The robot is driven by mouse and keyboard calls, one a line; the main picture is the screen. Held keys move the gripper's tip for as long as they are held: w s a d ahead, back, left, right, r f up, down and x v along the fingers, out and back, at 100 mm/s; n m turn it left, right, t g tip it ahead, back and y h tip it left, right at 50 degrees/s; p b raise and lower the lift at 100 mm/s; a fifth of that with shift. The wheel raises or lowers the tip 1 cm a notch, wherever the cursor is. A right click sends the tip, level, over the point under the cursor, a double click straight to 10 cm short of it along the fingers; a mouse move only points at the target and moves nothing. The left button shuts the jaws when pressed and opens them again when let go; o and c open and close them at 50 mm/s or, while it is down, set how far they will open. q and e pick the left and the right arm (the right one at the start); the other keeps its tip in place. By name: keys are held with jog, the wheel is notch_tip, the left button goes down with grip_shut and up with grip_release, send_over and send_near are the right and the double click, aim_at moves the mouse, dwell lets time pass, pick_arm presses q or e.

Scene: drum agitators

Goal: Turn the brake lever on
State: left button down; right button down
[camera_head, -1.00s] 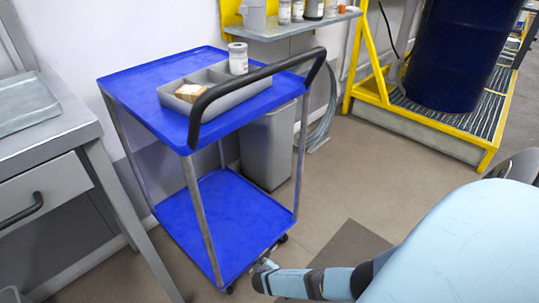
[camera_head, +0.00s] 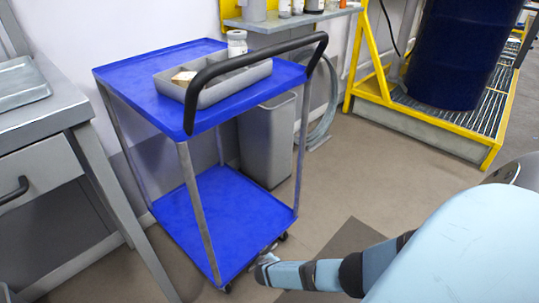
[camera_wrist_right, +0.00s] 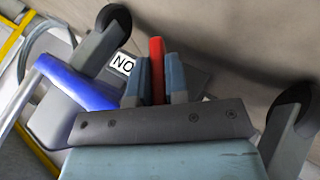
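The red brake lever (camera_wrist_right: 157,70) shows in the right wrist view as an upright bar beside a white label (camera_wrist_right: 122,64) that reads "NO", seemingly ON upside down. My right gripper (camera_wrist_right: 160,82) has one finger on each side of the lever, close together, and appears shut on it; the contact is partly hidden. In the head view this gripper (camera_head: 266,262) is low at the near right corner of the cart's blue lower shelf (camera_head: 240,222). The lever cannot be made out there. My left gripper is not in view.
Black caster wheels (camera_wrist_right: 115,18) flank my gripper in the wrist view. The blue cart's top shelf (camera_head: 120,75) holds a grey tray (camera_head: 225,85). A grey bin (camera_head: 267,145) stands behind the cart, a desk (camera_head: 70,105) at left.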

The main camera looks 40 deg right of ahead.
jog(key=shift+a+h, duration=0.15)
jog(key=shift+h, duration=0.65)
jog(key=shift+n+h, duration=0.3)
jog(key=shift+h, duration=0.2)
jog(key=c, duration=1.1)
grip_release()
